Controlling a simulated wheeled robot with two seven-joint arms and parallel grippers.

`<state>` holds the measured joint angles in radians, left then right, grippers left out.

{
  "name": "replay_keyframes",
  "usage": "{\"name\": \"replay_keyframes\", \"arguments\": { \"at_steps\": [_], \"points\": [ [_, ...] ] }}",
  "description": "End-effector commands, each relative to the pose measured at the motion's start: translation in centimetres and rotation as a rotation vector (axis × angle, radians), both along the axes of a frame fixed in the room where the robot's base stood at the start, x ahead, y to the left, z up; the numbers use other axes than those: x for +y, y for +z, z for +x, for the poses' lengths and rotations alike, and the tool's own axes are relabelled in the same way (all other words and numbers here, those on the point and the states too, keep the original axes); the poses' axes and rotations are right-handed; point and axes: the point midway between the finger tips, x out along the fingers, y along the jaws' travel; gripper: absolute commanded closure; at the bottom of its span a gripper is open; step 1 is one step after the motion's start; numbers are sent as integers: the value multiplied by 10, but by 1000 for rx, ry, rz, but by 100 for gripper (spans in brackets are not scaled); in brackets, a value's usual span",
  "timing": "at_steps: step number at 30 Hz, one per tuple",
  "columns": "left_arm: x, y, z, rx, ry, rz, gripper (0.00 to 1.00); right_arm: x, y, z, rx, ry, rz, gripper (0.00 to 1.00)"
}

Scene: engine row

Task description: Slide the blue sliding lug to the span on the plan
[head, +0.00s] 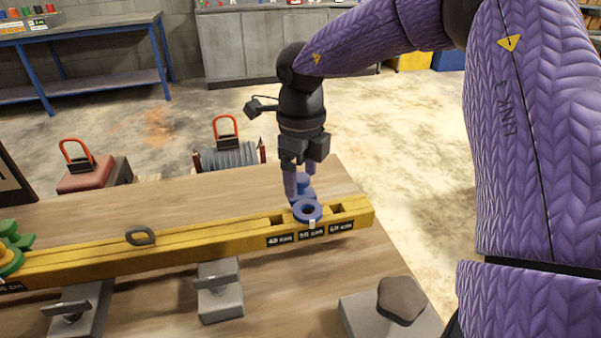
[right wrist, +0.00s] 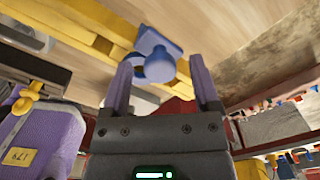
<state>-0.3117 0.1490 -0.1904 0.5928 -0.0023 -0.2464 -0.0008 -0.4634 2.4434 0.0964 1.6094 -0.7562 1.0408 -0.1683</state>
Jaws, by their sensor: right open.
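The blue sliding lug (head: 307,211) sits on the yellow beam (head: 190,245) near its right end. It has a ring at the front and a round knob behind. A small white mark on it stands over the middle of three black labels, which seem to read 40, 50 and 60. My right gripper (head: 302,187) is open and points down at the lug's knob. In the right wrist view the blue knob (right wrist: 160,66) shows between the two fingertips, with gaps on both sides. A dark board (head: 12,185) is cut off at the left edge; I cannot read it. My left gripper is out of view.
A grey block with a brown knob (head: 400,300) stands at front right. Red-handled items (head: 228,145) stand behind the table.

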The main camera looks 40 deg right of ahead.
Motion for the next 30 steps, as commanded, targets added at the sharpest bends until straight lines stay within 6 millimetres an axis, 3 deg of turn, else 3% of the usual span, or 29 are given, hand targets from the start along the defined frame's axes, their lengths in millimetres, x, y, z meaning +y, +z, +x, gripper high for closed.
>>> {"name": "replay_keyframes", "arguments": {
  "at_steps": [1, 2, 12, 30],
  "points": [
    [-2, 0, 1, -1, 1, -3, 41, 0, 0, 0, 0, 0, 0, 21],
    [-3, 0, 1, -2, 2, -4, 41, 0, 0, 0, 0, 0, 0, 28],
    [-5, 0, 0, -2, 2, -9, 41, 0, 0, 0, -1, -1, 1, 100],
    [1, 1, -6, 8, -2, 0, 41, 0, 1, 0, -1, -1, 0, 100]
  ]
}}
